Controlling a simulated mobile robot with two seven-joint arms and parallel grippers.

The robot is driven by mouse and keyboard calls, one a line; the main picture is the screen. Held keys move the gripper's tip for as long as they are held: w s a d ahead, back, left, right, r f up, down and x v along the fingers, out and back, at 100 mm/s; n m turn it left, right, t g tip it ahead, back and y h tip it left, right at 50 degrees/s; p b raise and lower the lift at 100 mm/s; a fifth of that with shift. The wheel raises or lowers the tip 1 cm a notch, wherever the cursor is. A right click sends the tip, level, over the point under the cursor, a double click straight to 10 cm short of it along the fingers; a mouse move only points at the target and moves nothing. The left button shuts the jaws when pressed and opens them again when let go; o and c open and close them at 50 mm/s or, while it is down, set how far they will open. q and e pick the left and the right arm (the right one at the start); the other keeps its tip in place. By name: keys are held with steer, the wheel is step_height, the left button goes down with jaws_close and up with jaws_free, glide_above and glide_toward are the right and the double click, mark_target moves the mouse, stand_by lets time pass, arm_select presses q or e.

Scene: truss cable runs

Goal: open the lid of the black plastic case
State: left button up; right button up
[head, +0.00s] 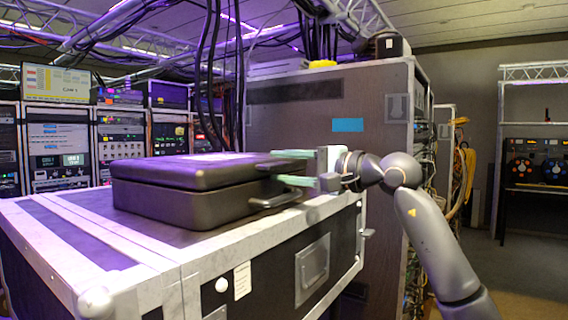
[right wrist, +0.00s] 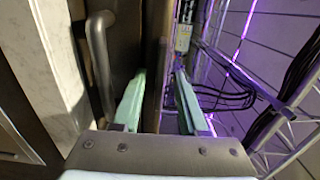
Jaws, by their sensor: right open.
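The black plastic case (head: 205,202) lies flat on a flight case. Its lid (head: 195,170) is down, with a latch or lip at its right end and a carry handle (head: 275,201) below. My right gripper (head: 284,168) is at that right end, open, with one pale green finger level with the lid's top and the other lower, above the handle. In the right wrist view the gripper (right wrist: 156,88) has the dark lid edge (right wrist: 153,45) between its fingers, and the handle (right wrist: 98,60) is beside the left finger. I cannot tell whether either finger touches. My left gripper is not in view.
The flight case (head: 200,258) has pale metal edges and free top space in front of the black case. A tall grey rack cabinet (head: 290,115) stands behind my right gripper. Black cables (head: 212,80) hang behind the case. Equipment racks (head: 60,135) stand at the back left.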

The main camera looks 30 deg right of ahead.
jaws_close()
stand_by(0.3)
stand_by(1.1)
